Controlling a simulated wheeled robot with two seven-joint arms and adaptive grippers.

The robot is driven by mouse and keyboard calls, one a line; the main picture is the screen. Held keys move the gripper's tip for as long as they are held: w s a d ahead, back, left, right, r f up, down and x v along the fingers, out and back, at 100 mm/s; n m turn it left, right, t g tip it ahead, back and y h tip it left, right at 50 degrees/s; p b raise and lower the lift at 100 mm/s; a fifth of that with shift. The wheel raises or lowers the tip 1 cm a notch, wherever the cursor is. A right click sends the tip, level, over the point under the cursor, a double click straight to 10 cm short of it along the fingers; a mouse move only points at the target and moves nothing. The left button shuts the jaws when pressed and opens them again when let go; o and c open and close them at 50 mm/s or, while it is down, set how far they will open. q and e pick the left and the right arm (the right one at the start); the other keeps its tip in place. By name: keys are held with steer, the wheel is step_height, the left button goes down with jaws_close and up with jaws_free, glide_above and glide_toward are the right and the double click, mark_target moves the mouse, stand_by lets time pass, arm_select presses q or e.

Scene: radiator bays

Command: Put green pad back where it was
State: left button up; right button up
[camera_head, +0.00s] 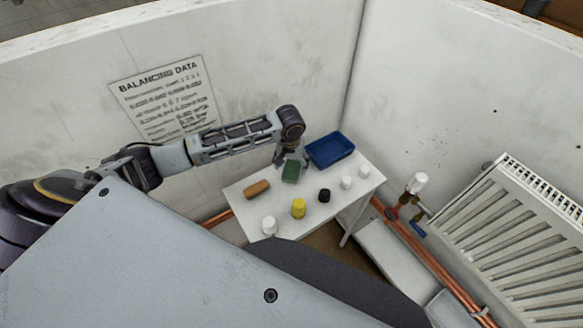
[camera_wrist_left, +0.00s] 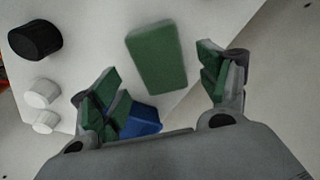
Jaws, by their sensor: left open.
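The green pad (camera_head: 291,173) is a small rectangular block at the back of the white table (camera_head: 240,203), just left of the blue tray. In the left wrist view the green pad (camera_wrist_left: 157,60) shows between the spread fingers, apart from both. My left gripper (camera_head: 290,160) is open, pointing down over the back of the table at the pad. Its fingers have green inner faces in the left wrist view. The exact height of the fingertips above the table is unclear. My right gripper is not in view.
A blue tray (camera_head: 344,155) stands at the table's back right. An orange-brown cylinder (camera_head: 257,188), a yellow cap (camera_head: 298,208), a black cap (camera_head: 324,195) and several white caps (camera_head: 269,225) are on the table. Walls enclose the back; a radiator (camera_head: 520,235) and copper pipes (camera_head: 428,252) are right.

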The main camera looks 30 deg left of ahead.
mark_target(291, 172)
arm_select(q)
step_height(291, 172, up, 8)
steer(key=shift+s, duration=0.45)
steer(key=shift+d+f, duration=0.1)
stand_by(0.7)
